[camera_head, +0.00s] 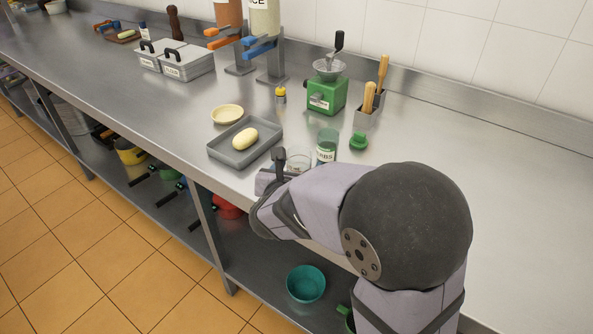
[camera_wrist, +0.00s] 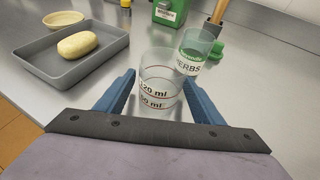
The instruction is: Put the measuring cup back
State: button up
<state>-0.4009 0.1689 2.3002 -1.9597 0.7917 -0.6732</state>
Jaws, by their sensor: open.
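My gripper (camera_wrist: 160,95) is open, with one blue finger on each side of the cup. I cannot tell whether either finger touches it. In the head view my gripper is mostly hidden behind my own wrist at the counter's front edge.
A herbs jar (camera_wrist: 193,52) stands close behind the cup, with a green lid (camera_head: 358,140) beside it. A grey tray (camera_head: 216,152) with a pale oval piece (camera_head: 245,138) lies left. A yellow bowl (camera_head: 227,114) and green grinder (camera_head: 326,95) stand behind. The counter's right side is clear.

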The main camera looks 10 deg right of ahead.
jog(key=shift+r, duration=0.2)
jog(key=p+v, duration=0.1)
jog(key=v, duration=1.1)
jog(key=shift+d+r+p, duration=0.1)
jog(key=shift+d+p, duration=0.05)
jog(key=shift+p, duration=0.2)
jog(key=s+d+r+m+g+h+p, duration=0.1)
jog(key=s+d+r+m+g+p, duration=0.2)
jog(key=s+d+m+g+p, duration=0.9)
jog(key=s+a+r+m+y+p, duration=0.2)
jog(key=r+m+y+p, duration=0.1)
jog(key=m+p, duration=0.5)
jog(key=s+a+r+m+y+p, duration=0.2)
jog(key=r+m+p, duration=0.3)
jog(key=m+p, duration=0.3)
jog(key=a+m+y, duration=0.1)
jog(key=m, duration=0.2)
jog(key=shift+s+a+r+m+g, duration=0.15)
jog(key=shift+s+r+m+g, duration=0.15)
jog(key=shift+s, duration=0.1)
